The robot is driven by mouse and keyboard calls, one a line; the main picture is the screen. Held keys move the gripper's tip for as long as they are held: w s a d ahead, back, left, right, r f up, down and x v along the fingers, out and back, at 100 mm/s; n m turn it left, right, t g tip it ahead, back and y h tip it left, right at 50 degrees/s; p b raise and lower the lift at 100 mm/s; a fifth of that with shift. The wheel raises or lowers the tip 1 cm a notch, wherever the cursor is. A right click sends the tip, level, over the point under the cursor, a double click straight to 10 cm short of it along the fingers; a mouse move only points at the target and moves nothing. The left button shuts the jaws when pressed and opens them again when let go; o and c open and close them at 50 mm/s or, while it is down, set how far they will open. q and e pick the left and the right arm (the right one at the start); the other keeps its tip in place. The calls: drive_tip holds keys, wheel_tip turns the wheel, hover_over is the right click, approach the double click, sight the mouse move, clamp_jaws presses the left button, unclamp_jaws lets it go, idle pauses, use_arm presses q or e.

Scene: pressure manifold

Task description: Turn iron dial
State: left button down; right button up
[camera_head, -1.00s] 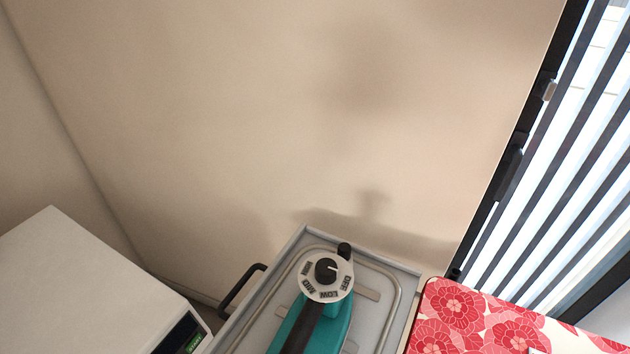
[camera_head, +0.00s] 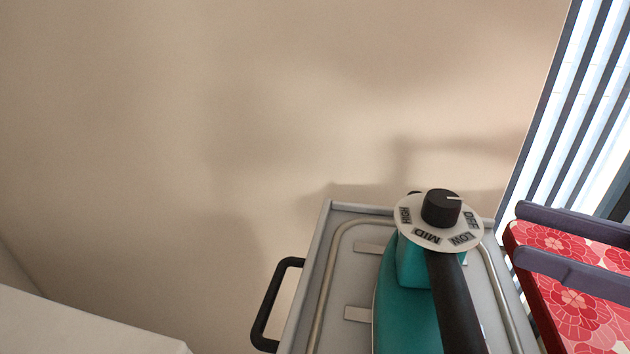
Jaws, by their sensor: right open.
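The teal iron (camera_head: 400,310) stands on a grey metal tray (camera_head: 330,225), with its black handle running down toward the bottom edge. On its top end is a pale disc marked HIGH, MID, LOW and OFF. The black dial knob (camera_head: 441,208) sits on this disc, and its white pointer line points right, on the OFF side. My right gripper (camera_head: 520,232) comes in from the right edge with two purple-grey fingers apart and nothing between them. Its fingertips point at the dial from the right, with a clear gap in the picture. My left gripper is out of view.
A red floral ironing surface (camera_head: 560,300) lies under and beside my right fingers. A black handle (camera_head: 270,305) sticks out at the tray's left side. A white box-like surface (camera_head: 80,325) is at the lower left. A bare wall stands behind, with window blinds at right.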

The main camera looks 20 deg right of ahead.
sight(444, 198)
drive_tip(key=x, duration=0.9)
drive_tip(key=shift+w+a+r, duration=0.1)
drive_tip(key=shift+w+a, duration=0.1)
drive_tip(key=shift+c, duration=0.3)
clamp_jaws()
